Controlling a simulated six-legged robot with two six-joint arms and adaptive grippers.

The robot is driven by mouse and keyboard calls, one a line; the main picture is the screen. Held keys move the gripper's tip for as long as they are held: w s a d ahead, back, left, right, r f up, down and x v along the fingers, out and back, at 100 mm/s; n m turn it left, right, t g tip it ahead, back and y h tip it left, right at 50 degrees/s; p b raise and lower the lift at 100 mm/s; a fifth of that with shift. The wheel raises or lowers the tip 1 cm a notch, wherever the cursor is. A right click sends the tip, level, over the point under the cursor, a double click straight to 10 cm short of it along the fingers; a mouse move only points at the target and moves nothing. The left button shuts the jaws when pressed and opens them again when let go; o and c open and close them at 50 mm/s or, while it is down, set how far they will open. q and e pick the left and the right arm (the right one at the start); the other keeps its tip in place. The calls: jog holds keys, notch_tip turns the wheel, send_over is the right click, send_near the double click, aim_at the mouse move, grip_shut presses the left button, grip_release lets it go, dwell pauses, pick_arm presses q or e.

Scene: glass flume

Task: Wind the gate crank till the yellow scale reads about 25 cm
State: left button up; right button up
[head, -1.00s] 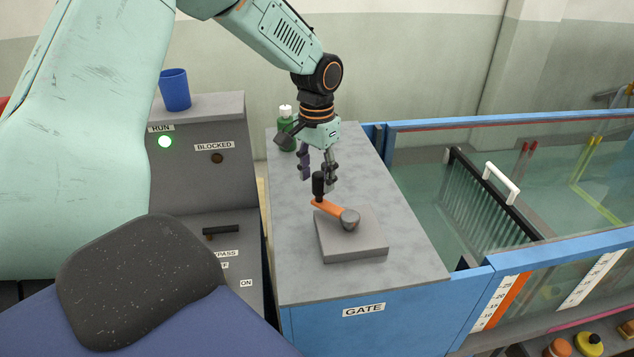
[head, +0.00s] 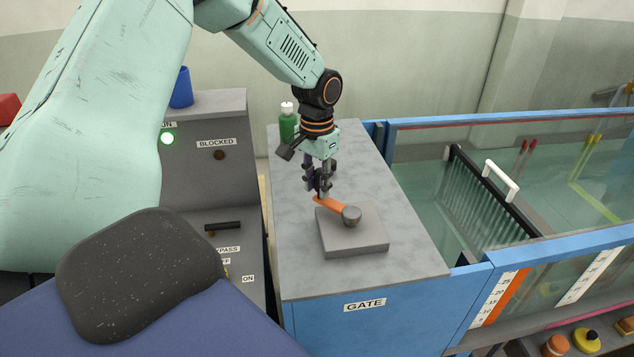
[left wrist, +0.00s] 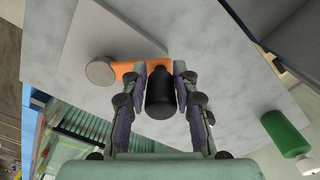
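The gate crank has an orange arm (head: 332,207) on a round grey hub (head: 351,215), with an upright black knob (left wrist: 160,94) at its far-left end. It sits on a grey block on the bench labelled GATE. My left gripper (head: 318,189) points down at the knob. Its fingers lie on either side of the knob and look shut on it. A scale with an orange strip (head: 507,297) and numbers is on the flume's front at right; a second, white scale (head: 589,277) is beside it. I cannot read a level or make out a yellow scale. My right gripper is not in view.
A green bottle (head: 288,124) stands on the bench behind my gripper. A control console (head: 215,180) with a lit green RUN lamp and a blue cup (head: 181,88) is at left. The flume (head: 470,258), with a white-handled rack, is at right.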

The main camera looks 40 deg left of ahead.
pick_arm(q)
jog(key=shift+w+d, duration=0.15)
jog(key=shift+w, duration=0.05)
grip_shut()
jog(key=shift+s, duration=0.15)
jog(key=shift+c, duration=1.6)
grip_release()
jog(key=shift+o, duration=0.7)
jog(key=o, duration=0.9)
jog(key=shift+o, duration=0.2)
notch_tip(320, 180, up, 12)
jog(key=shift+f, duration=0.1)
